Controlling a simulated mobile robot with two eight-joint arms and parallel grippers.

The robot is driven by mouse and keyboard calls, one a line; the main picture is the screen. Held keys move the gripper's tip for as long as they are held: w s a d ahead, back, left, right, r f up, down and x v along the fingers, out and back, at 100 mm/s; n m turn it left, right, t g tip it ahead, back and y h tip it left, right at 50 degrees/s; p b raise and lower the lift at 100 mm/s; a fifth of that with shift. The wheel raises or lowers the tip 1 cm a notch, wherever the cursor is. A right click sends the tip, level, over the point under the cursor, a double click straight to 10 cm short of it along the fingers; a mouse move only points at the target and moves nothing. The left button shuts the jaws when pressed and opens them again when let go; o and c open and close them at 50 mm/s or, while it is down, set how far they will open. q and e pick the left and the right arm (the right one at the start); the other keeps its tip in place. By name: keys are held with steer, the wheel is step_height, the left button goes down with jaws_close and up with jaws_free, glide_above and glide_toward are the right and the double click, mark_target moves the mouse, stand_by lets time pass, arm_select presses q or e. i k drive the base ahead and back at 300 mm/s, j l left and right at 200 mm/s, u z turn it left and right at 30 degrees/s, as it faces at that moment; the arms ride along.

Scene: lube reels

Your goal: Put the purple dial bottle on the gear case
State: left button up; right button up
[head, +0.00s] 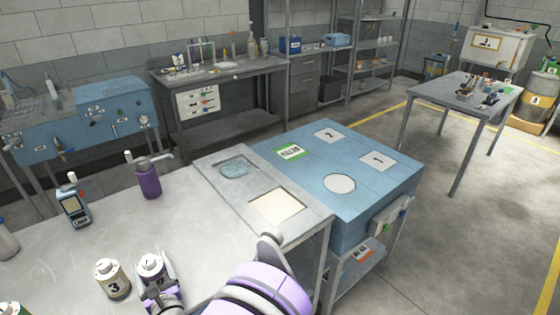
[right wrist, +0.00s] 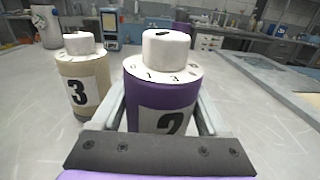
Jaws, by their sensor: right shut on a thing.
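The purple dial bottle (head: 152,265) has a white dial cap and a "2" label. It stands upright near the front of the pale worktable (head: 110,225). My right gripper (head: 157,280) is shut on it; in the right wrist view the fingers flank the purple body (right wrist: 160,105). I cannot tell whether its base touches the table. The large blue case (head: 275,155), with numbered plates and a round pale disc on top, stands right of the table; I cannot tell for sure if it is the gear case. My left gripper is not in view.
A cream dial bottle marked 3 (head: 112,278) stands close left of the purple one. A purple spouted bottle (head: 148,180) and a blue-grey handheld device (head: 74,207) stand farther back. A panel with a cream square (head: 277,204) lies at the table's right end. The middle is clear.

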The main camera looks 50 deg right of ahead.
mark_target(366, 174)
steer(key=k+l+z, duration=0.1)
steer(key=k+z, duration=0.3)
steer(key=k, duration=0.15)
steer(key=l+z, duration=0.1)
steer(key=z, duration=2.9)
steer(key=i+j+z, duration=0.1)
steer(key=i+j, duration=0.15)
steer(key=i, duration=0.2)
steer(key=i+j+z, duration=0.1)
steer(key=i+j, duration=0.35)
steer(key=i, duration=0.55)
steer(key=i+j, duration=0.15)
steer(key=i, duration=0.55)
steer(key=i+u, duration=0.1)
steer(key=u, duration=0.8)
steer(key=i+l+u, duration=0.1)
steer(key=u, duration=2.6)
